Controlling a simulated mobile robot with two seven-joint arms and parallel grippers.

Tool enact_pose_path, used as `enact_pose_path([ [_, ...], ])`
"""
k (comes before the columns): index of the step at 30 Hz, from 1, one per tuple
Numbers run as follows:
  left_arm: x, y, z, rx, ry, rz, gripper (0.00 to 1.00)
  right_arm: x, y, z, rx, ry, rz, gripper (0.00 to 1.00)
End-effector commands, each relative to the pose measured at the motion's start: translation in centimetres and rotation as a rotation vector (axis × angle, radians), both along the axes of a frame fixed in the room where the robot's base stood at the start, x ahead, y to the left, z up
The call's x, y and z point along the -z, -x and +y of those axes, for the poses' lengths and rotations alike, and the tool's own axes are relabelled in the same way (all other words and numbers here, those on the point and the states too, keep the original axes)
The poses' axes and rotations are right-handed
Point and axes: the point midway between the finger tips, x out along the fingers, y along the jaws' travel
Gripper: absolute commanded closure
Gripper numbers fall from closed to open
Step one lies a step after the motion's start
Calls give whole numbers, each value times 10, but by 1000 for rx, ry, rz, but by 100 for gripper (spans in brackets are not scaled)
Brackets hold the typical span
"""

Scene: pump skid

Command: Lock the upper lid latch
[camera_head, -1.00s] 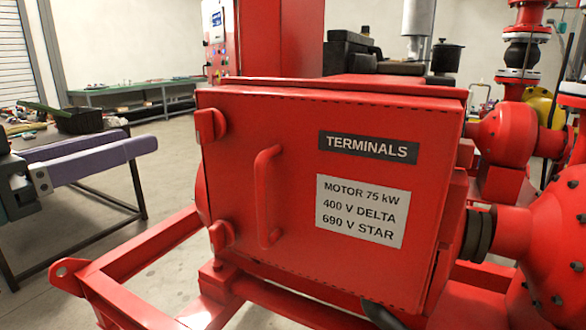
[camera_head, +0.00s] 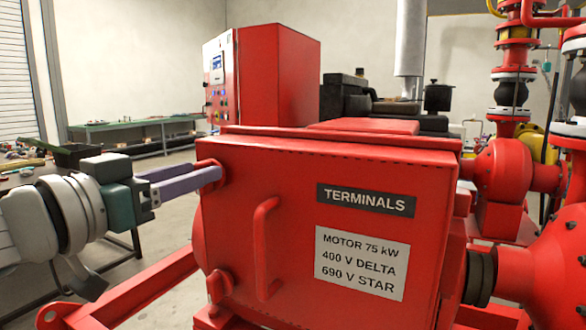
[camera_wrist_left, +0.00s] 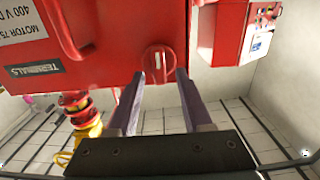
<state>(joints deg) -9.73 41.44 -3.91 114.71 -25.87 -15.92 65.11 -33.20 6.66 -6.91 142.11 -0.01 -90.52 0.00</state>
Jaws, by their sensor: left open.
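The red terminal box lid (camera_head: 300,180) is shut, with a fixed handle (camera_head: 262,245) and a "TERMINALS" label. The upper lid latch (camera_wrist_left: 158,60) is a round red knob with a raised grip bar, near the lid's upper left corner. The wrist view shows it upside down. My left gripper (camera_head: 216,174) is open; its two purple fingers point at this latch. In the wrist view the fingertips (camera_wrist_left: 161,76) lie either side of the knob's edge; contact cannot be told. The fingers mostly hide the latch in the head view. The lower latch (camera_head: 219,285) is free. My right gripper is not in view.
A red control cabinet (camera_head: 262,75) stands behind the box. Red pump piping (camera_head: 505,165) is close on the right. Red frame rails (camera_head: 140,290) run low at the front left. A green workbench (camera_head: 130,133) stands at the back left.

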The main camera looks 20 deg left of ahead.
Motion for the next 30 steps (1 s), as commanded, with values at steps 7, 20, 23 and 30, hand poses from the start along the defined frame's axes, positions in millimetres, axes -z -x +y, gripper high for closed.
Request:
enact_pose_path([
  [7,0,0,0,0,0,0,53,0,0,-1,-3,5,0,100],
  [20,0,0,0,0,0,0,100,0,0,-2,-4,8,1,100],
  [23,0,0,0,0,0,0,100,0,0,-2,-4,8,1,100],
  [30,0,0,0,0,0,0,100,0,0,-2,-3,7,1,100],
])
